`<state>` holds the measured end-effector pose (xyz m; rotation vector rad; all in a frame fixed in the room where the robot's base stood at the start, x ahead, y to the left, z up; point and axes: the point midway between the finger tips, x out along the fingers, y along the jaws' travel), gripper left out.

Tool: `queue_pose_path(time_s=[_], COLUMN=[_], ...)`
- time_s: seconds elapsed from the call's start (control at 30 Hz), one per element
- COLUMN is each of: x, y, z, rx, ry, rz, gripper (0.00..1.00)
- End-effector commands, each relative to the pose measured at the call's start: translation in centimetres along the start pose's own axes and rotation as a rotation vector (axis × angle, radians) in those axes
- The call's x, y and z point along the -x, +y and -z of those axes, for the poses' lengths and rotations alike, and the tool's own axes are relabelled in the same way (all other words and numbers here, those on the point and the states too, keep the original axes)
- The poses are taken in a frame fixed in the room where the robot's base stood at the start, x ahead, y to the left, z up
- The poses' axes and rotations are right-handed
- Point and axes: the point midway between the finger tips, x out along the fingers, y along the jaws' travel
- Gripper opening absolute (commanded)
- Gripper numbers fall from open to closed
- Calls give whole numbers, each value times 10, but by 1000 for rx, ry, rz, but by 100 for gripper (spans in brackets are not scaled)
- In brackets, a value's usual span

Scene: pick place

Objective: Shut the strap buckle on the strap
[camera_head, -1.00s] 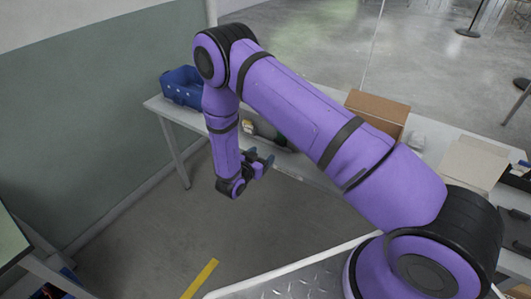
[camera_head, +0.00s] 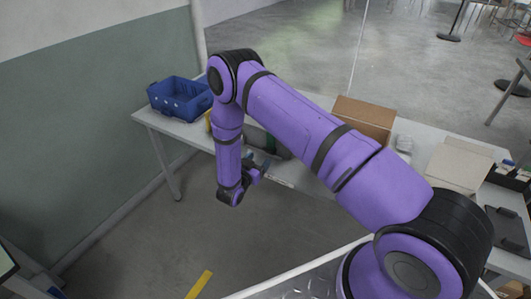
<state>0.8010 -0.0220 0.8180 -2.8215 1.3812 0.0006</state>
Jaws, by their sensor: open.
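My gripper (camera_head: 262,169) is open at the end of my purple arm, in front of the table's near edge. No object shows between its fingers. A dark green item (camera_head: 268,145) lies on the table just behind it, partly hidden by my arm; I cannot tell what it is. I cannot make out the strap or its buckle in this view.
The long light table (camera_head: 150,119) runs from left to right behind my arm. A blue crate (camera_head: 180,97) stands at its left end.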

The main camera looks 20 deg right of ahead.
Motion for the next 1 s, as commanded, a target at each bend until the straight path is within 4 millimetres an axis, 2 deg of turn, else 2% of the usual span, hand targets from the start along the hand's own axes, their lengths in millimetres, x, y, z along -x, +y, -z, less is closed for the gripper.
queue_pose_path(time_s=[0.1, 0.33, 0.5, 0.77, 0.8, 0.97, 1.0], x=[-23, -52, -61, -62, -62, -61, -61], y=[1, 0, 0, 0, 0, 0, 0], z=[0, 0, 0, 0, 0, 0, 0], rx=[-2, -1, 0, 0, 0, 0, 0], ry=[1, 0, 0, 0, 0, 0, 0], rz=[-3, 0, 0, 1, 1, 1, 1], gripper=[68, 68, 68, 68, 64, 27, 23])
